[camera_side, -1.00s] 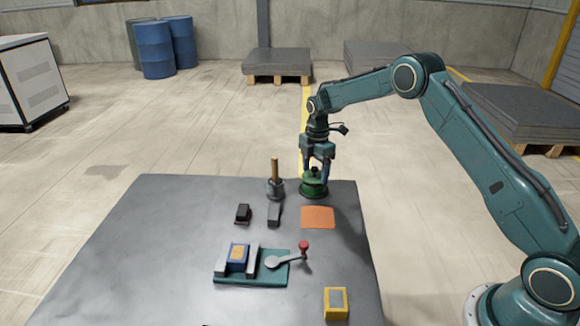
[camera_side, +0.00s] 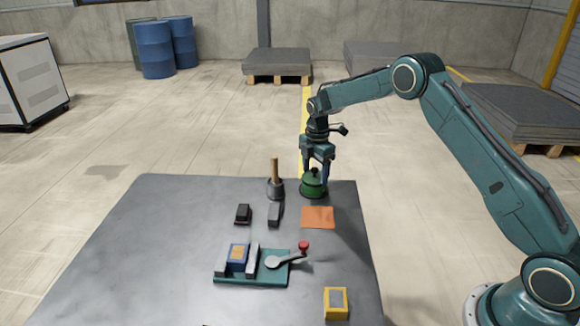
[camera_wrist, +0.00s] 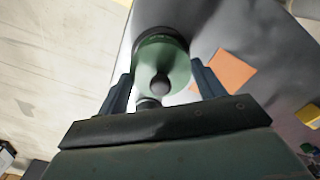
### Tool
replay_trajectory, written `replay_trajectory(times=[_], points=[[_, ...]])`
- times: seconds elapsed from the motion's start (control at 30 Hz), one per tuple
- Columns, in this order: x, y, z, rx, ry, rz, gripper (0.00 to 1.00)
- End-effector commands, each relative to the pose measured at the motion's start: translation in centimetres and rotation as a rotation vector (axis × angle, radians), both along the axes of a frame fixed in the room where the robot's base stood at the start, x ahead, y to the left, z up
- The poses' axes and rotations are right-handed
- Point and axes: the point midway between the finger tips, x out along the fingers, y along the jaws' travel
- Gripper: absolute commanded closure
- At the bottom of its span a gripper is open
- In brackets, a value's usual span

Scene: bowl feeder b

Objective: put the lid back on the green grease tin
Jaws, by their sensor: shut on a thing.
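The green grease tin (camera_side: 313,191) stands near the far right corner of the grey table. Its green lid (camera_side: 313,180), with a dark knob, is over the tin's top. I cannot tell whether it is fully seated. My gripper (camera_side: 316,180) points down there, its fingers on either side of the lid. In the wrist view, the lid (camera_wrist: 165,62) and its dark knob lie between the two blue-grey fingers of my gripper (camera_wrist: 162,88), which are shut on it. The fingertip contacts are partly hidden.
A grey pot (camera_side: 276,188) with a wooden handle stands close left of the tin. An orange square (camera_side: 317,217) lies in front. Two dark blocks, a teal fixture (camera_side: 265,280) with a red-knobbed lever, and a yellow box (camera_side: 336,303) are nearer. The table's left side is clear.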

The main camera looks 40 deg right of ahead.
Motion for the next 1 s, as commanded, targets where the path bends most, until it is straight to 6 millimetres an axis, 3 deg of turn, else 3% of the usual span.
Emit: replay_trajectory(times=[0.87,0.9,1.0], points=[[0.0,0.0,-0.1,0.0,0.0,0.0,0.54],[0.0,0.0,-0.1,0.0,0.0,0.0,0.28],[0.0,0.0,-0.09,0.0,0.0,0.0,0.08]])
